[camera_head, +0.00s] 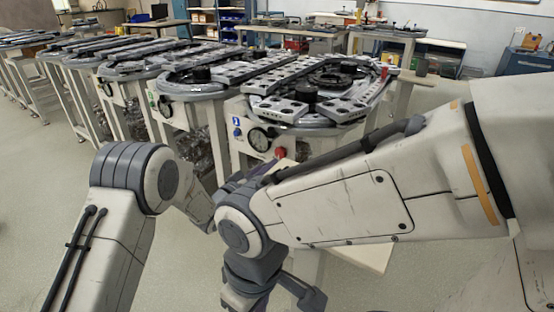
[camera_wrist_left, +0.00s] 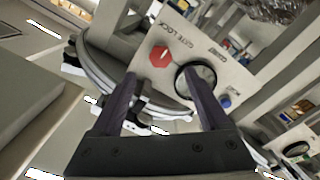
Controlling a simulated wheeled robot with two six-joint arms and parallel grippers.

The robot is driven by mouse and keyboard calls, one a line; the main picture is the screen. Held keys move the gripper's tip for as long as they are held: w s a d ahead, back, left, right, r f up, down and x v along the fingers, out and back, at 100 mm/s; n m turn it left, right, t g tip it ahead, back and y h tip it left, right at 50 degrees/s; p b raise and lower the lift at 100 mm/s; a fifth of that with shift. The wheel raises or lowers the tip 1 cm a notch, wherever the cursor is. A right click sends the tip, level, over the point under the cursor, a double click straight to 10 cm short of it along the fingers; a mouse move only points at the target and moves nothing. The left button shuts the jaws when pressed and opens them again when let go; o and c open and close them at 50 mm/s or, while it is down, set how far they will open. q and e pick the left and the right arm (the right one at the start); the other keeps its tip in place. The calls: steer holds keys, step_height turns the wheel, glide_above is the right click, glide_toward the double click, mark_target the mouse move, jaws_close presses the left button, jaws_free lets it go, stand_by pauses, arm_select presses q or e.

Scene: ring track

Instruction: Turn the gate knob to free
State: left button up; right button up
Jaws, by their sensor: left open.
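The gate knob, a red knob (camera_wrist_left: 160,56) under a "GATE LOCK" label, sits on a pale panel in the left wrist view. A pale pointer line shows on its face. In the head view the red knob (camera_head: 280,153) is on the front of the nearest track table. My left gripper (camera_wrist_left: 160,82) is open, its two purple fingers spread below the knob in the picture, with nothing between them. In the head view the left gripper (camera_head: 239,184) is partly hidden behind my right arm. My right gripper (camera_head: 262,292) hangs low; its fingertips are not clear.
A round black dial (camera_wrist_left: 196,78) and a blue knob (camera_wrist_left: 224,102) are beside the red knob on the panel. The nearest track table (camera_head: 331,119) carries grey plates and a ring. Similar tables stand to the left. Floor at the lower left is clear.

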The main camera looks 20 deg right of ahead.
mark_target(279, 154)
arm_select(q)
steer(key=x, duration=0.8)
steer(key=shift+b, duration=0.4)
jaws_close()
